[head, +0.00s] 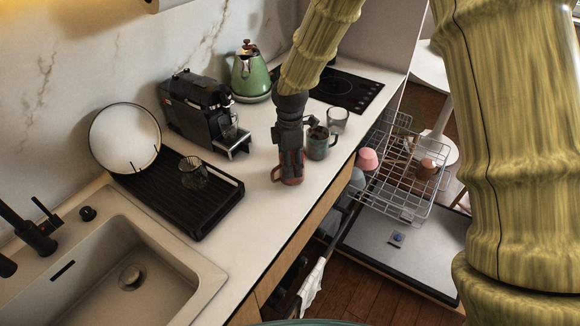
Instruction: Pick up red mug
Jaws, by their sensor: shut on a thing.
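The red mug (277,175) is on the white counter in the head view, right of the black drying tray. Its handle side points left. My gripper (290,163) reaches down over the mug from above and is shut on it. The fingers cover much of the mug's body, so its rim and inside are mostly hidden. The mug looks upright. I cannot tell whether its base touches the counter.
A dark teal mug (319,146) stands close right of my gripper, with a clear glass (337,120) behind it. A coffee machine (198,108) and green kettle (250,75) stand behind. The open dishwasher rack (405,195) is right. Counter in front of the mug is clear.

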